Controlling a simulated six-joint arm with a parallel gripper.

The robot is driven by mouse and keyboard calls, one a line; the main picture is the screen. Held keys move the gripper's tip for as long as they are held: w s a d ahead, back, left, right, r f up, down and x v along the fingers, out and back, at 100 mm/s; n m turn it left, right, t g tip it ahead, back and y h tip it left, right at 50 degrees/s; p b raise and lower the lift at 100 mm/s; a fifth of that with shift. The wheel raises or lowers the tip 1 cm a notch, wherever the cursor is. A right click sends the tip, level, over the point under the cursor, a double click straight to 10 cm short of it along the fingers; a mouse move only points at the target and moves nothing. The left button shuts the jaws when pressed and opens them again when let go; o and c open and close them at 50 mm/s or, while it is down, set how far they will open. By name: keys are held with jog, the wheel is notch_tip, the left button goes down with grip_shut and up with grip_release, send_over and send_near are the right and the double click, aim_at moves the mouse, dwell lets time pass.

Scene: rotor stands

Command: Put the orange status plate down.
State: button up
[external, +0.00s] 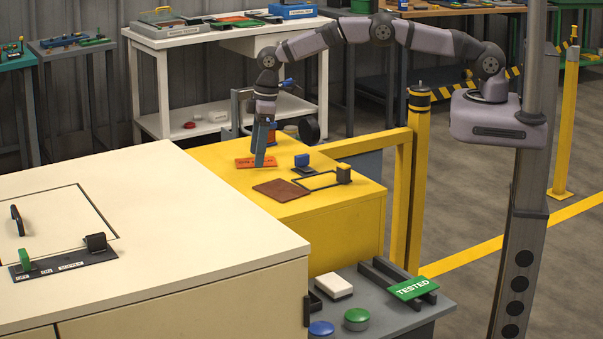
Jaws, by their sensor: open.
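The orange status plate (244,162) appears to lie flat on the yellow cabinet top (347,204), near its back left part. My gripper (261,158) points down over the plate's right half, with its fingers open. The fingers cover part of the plate, and I cannot tell whether they touch it. A brown square pad (279,190) lies on the same top, in front of the plate and a little to its right.
A blue handle (302,160), a black outlined panel (318,181) and a black block (343,174) stand right of the plate. A yellow rail (363,143) runs behind. The cream cabinet (180,220) stands in front left. A green TESTED plate (412,288) rests on a grey bench.

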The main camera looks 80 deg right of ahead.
aim_at(269, 160)
notch_tip(269, 160, up, 12)
jog(key=s+b, duration=0.1)
jog(key=b, duration=0.2)
jog(key=shift+s+d+f, duration=0.2)
jog(key=shift+s+d, duration=0.1)
jog(key=shift+d, duration=0.05)
jog(key=s+d+f+m, duration=0.1)
jog(key=s+d, duration=0.2)
jog(key=s, duration=0.9)
jog(key=s+d+f+m+g, duration=0.1)
jog(key=s+d+f+m, duration=0.1)
jog(key=s, duration=1.1)
jog(key=s+d+f+m, duration=0.1)
jog(key=s+d, duration=0.4)
jog(key=s, duration=0.7)
jog(key=shift+s+f+m+g+h, duration=0.2)
jog(key=shift+m+g+h, duration=0.1)
